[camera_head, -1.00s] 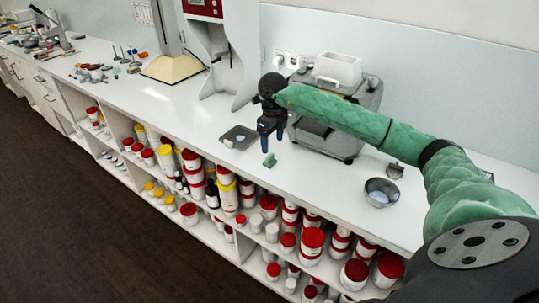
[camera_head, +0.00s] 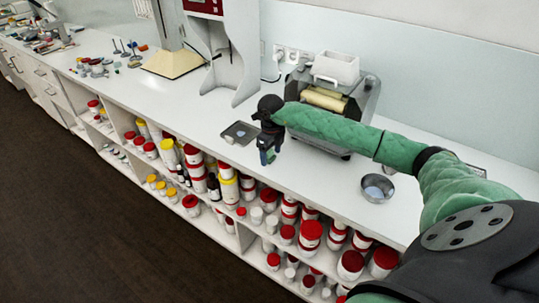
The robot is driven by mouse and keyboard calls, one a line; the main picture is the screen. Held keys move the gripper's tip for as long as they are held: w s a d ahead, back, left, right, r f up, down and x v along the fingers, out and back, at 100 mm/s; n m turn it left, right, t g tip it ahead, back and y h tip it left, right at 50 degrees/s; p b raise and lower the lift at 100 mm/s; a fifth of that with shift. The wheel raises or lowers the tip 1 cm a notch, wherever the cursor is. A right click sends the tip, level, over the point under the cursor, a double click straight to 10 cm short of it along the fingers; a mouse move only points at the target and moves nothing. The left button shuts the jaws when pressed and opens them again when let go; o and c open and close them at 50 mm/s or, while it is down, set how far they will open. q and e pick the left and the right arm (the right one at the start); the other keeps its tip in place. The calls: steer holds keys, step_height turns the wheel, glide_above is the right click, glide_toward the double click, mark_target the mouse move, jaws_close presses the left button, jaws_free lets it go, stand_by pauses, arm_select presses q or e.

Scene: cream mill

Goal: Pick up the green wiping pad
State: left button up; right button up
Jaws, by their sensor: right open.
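The small green wiping pad (camera_head: 271,156) is on the white counter in front of the mill. It is mostly hidden by the fingers of my right gripper (camera_head: 267,154). That gripper points down at the pad, with its dark blue fingers open around or just in front of it; I cannot tell whether they touch it. My right arm reaches in from the right, covered in green quilted sleeve. My left gripper is not in view.
The mill (camera_head: 330,100) with its cream roller stands behind the gripper. A shallow metal tray (camera_head: 229,137) lies to the left, and a metal bowl (camera_head: 376,189) to the right. Shelves of jars lie below the front edge.

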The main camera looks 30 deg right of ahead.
mark_target(271, 152)
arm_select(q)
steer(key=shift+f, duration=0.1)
arm_select(e)
steer(key=shift+f, duration=0.1)
steer(key=c, duration=1.1)
steer(key=shift+o, duration=0.2)
steer(key=shift+r, duration=0.2)
